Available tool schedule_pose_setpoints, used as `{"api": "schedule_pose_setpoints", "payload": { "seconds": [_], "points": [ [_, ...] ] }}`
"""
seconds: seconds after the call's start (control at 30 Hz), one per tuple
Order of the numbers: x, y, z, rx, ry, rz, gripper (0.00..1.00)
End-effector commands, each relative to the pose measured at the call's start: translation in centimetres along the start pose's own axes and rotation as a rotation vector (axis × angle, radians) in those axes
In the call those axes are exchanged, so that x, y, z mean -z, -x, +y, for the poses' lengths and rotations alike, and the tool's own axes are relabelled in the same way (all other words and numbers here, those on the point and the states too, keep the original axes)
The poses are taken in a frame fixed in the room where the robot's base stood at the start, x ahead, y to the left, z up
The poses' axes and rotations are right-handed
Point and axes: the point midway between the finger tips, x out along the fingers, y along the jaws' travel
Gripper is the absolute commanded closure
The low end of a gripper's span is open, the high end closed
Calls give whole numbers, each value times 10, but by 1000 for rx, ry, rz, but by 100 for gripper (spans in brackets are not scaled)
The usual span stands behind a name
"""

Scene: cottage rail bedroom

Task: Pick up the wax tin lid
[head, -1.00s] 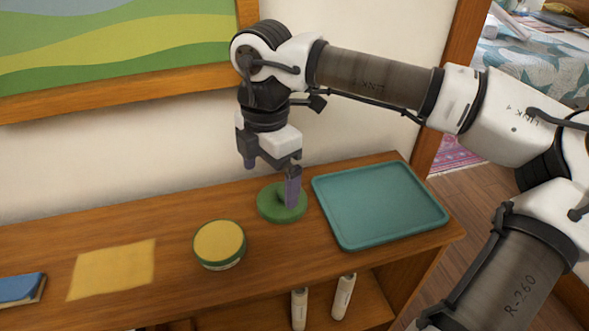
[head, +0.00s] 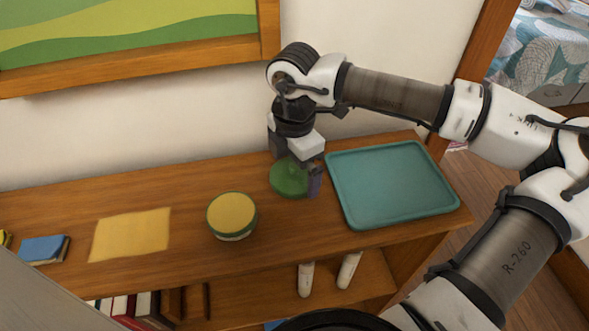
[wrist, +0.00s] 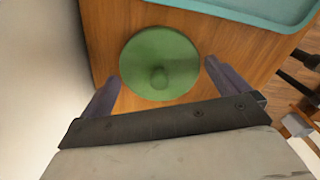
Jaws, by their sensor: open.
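The wax tin lid is a green disc with a small round knob at its middle. It lies flat on the wooden shelf top, and in the head view the lid (head: 287,184) is partly hidden by my gripper (head: 296,170). The wrist view shows the whole lid (wrist: 150,52) between and beyond the fingertips of my open gripper (wrist: 161,74). One finger is on each side of the lid, and nothing is held. I cannot tell whether the fingers touch it. The open wax tin (head: 231,215), round with a yellow top and green rim, stands to the left.
A teal tray (head: 392,214) lies close to the right of the lid. A yellow cloth or paper square (head: 131,234) and a blue book (head: 43,249) lie farther left on the shelf top (head: 180,190). The wall with a framed picture (head: 130,70) rises behind.

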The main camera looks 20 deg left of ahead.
Motion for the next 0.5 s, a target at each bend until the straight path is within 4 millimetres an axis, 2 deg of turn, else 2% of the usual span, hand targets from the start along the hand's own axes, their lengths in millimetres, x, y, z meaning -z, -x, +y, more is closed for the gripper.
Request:
{"api": "schedule_pose_setpoints", "payload": {
  "seconds": [0.13,0.33,0.5],
  "points": [
    [0,0,0,0,0,0,0],
    [0,0,0,0,0,0,26],
    [0,0,0,0,0,0,27]
  ]
}}
